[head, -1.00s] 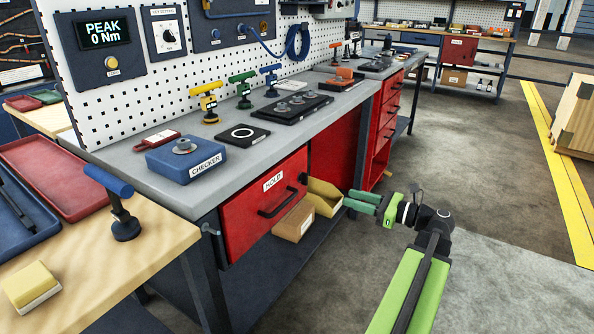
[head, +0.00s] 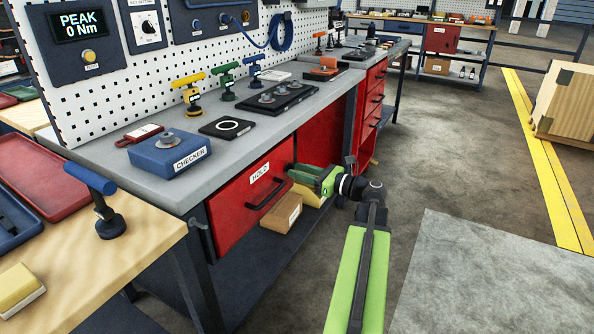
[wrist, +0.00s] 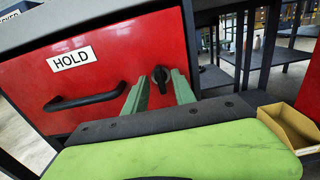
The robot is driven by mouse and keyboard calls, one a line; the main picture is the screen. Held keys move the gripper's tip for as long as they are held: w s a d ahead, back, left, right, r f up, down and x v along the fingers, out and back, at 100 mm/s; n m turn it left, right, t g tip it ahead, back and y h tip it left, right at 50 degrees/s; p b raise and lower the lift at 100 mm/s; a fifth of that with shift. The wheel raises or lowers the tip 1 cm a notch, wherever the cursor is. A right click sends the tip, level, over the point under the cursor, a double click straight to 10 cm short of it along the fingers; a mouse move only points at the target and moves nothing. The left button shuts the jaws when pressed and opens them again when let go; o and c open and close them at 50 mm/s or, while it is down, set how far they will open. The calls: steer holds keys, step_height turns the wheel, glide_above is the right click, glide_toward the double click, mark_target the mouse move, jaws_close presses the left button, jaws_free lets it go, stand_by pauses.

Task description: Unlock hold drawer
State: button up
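The red hold drawer (head: 243,207) is under the grey bench top and looks shut. It has a HOLD label and a black bar handle (wrist: 85,97). A small black lock knob (wrist: 160,76) is on the drawer's front, right of the handle; in the head view my gripper hides it. My gripper (head: 294,172) is at the drawer's right end. In the wrist view its two green fingers (wrist: 159,85) are apart, one on each side of the knob, with gaps on both sides. I cannot tell whether the fingertips reach past the knob's face.
A yellow bin (wrist: 290,125) and a cardboard box (head: 282,213) sit just below the drawer, close to my gripper. A blue checker block (head: 168,153) and several T-handled tools stand on the bench. The floor to the right is clear up to a wooden crate (head: 570,105).

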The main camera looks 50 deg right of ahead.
steer(key=shift+x, duration=0.8)
